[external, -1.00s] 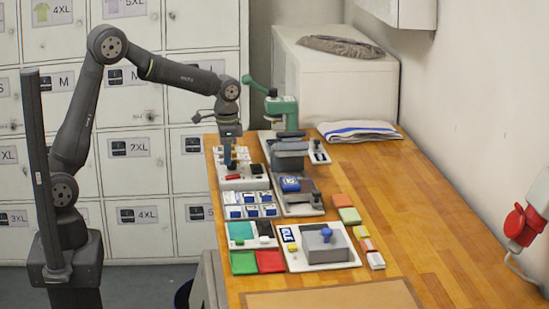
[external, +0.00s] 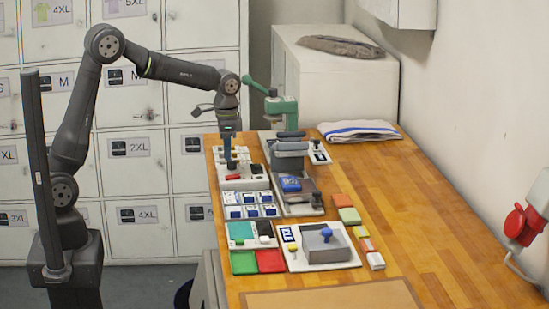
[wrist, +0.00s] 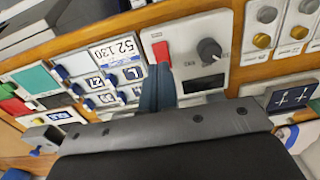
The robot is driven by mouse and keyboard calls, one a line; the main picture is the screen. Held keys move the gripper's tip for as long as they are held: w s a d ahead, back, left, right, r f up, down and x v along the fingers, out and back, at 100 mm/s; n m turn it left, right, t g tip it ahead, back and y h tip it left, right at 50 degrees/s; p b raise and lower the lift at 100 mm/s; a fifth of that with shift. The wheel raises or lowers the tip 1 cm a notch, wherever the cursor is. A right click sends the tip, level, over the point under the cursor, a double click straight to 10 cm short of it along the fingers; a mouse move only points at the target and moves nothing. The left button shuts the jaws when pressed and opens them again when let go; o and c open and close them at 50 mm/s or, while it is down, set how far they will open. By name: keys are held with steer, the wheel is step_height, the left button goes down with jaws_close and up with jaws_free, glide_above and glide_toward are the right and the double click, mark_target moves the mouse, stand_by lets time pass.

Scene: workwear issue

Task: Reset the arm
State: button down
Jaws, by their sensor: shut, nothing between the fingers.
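My gripper (external: 229,161) points down over the white control panel (external: 243,184) at the far left of the wooden bench. Its fingers are shut with nothing between them. In the wrist view my gripper's fingers (wrist: 158,72) appear beside the panel's red rocker switch (wrist: 161,51). A black knob (wrist: 209,50) and a dark display window (wrist: 203,84) lie to the right of the switch there. I cannot tell whether the fingertips touch the panel. In the external view the red switch (external: 234,177) shows just below the fingers.
A green lever press (external: 285,112) stands right of my gripper. A folded towel (external: 358,131) lies at the back. The bench's right side is clear.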

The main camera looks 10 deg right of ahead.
step_height(320, 180, down, 5)
steer(key=shift+f, duration=0.15)
stand_by(0.4)
step_height(320, 180, up, 6)
steer(key=shift+r, duration=0.15)
step_height(320, 180, down, 6)
steer(key=shift+f, duration=0.2)
step_height(320, 180, up, 9)
step_height(320, 180, up, 12)
steer(key=h, duration=0.3)
glide_above(228, 176)
steer(key=a, duration=0.4)
steer(key=shift+s+a+r, duration=0.1)
steer(key=shift+a+r, duration=0.45)
steer(key=shift+r, duration=0.15)
